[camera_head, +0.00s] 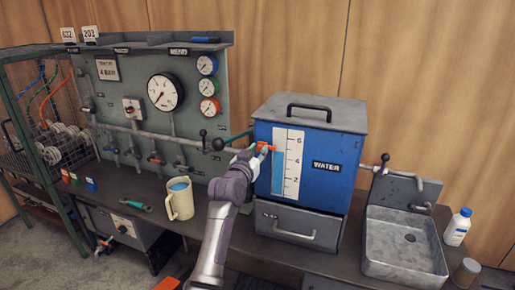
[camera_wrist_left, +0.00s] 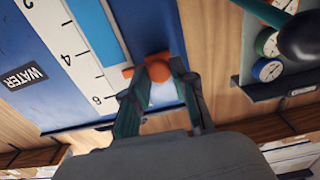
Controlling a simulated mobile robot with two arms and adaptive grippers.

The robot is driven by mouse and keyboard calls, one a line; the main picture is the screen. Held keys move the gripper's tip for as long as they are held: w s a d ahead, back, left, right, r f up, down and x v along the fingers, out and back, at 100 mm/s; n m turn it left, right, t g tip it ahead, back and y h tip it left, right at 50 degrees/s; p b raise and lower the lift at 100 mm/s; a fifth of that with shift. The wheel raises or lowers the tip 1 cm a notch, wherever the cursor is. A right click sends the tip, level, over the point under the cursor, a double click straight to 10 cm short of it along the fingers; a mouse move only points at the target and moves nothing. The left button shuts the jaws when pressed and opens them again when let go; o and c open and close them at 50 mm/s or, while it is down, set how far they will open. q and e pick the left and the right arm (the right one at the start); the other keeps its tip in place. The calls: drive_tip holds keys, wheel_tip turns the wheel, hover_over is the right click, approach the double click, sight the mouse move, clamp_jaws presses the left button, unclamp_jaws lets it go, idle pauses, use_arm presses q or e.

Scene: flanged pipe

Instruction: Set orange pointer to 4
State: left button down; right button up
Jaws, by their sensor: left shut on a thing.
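The blue water tank (camera_head: 335,190) has a white scale (camera_head: 291,185) on its front, marked 2, 4 and 6, with a light blue column. The orange pointer (camera_head: 271,147) sits at the left edge of the scale, clearly above the 4 and close to the 6 level. In the left wrist view the knob (camera_wrist_left: 157,68) lies between the fingertips (camera_wrist_left: 154,82), and the tip points at the scale (camera_wrist_left: 88,70). My right gripper is not in view.
A dark ball-ended lever (camera_head: 218,144) stands just left of my gripper, and it looms close in the left wrist view (camera_wrist_left: 300,38). A beige mug (camera_head: 180,203) stands on the bench left of my arm. A sink (camera_head: 403,245) and white bottle (camera_head: 457,228) are at the right.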

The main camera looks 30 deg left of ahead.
use_arm(q)
wheel_tip(320, 180, down, 4)
drive_tip(key=shift+r+b, duration=0.1)
drive_tip(key=shift+b, duration=0.25)
drive_tip(key=c, duration=1)
unclamp_jaws()
drive_tip(key=shift+o, duration=0.2)
drive_tip(key=shift+s, duration=0.1)
drive_tip(key=v, duration=1.1)
drive_tip(key=shift+s, duration=0.4)
